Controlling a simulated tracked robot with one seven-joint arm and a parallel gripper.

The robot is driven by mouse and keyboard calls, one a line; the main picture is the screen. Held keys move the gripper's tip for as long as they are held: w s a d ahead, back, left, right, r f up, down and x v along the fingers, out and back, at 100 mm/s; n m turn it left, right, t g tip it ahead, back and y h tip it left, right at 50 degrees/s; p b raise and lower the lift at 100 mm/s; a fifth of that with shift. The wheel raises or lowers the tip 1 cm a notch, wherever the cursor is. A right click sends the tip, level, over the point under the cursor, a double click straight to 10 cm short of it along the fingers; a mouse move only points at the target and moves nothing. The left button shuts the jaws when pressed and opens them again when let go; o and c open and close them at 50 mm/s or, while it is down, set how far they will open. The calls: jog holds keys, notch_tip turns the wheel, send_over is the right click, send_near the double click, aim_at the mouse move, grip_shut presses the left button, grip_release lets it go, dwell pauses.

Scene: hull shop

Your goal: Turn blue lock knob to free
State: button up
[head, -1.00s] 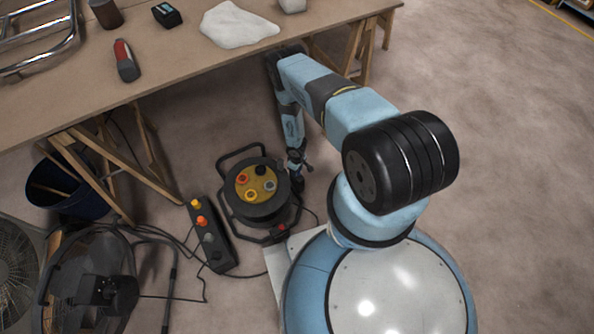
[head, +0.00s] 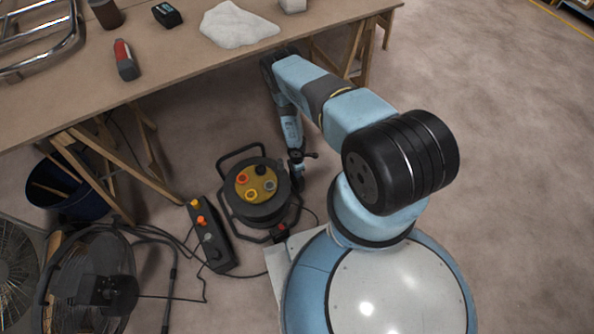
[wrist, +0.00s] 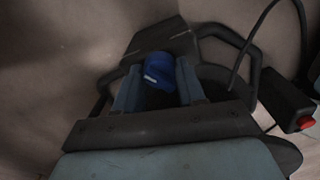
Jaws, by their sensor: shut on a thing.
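The blue lock knob (wrist: 158,70) shows in the wrist view, with a short white mark on its face. My gripper (wrist: 160,86) is shut on the knob, with one grey-blue finger on each side of it. In the head view my gripper (head: 297,182) points down at the right side of the black cable reel (head: 262,215), and the knob is hidden there. The reel stands on the floor in a black tube frame, with a yellow socket face. I cannot read which setting the white mark points to.
A black control box (head: 210,236) with coloured buttons stands left of the reel, with loose cables around it. A fan (head: 105,290) and a blue bucket (head: 68,190) are further left. The workbench (head: 190,62) overhangs behind. The floor on the right is clear.

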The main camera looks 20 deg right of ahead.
jog(key=shift+n, duration=1.1)
jog(key=o, duration=1)
jog(key=shift+o, duration=0.2)
notch_tip(320, 180, up, 14)
jog(key=shift+f, duration=0.15)
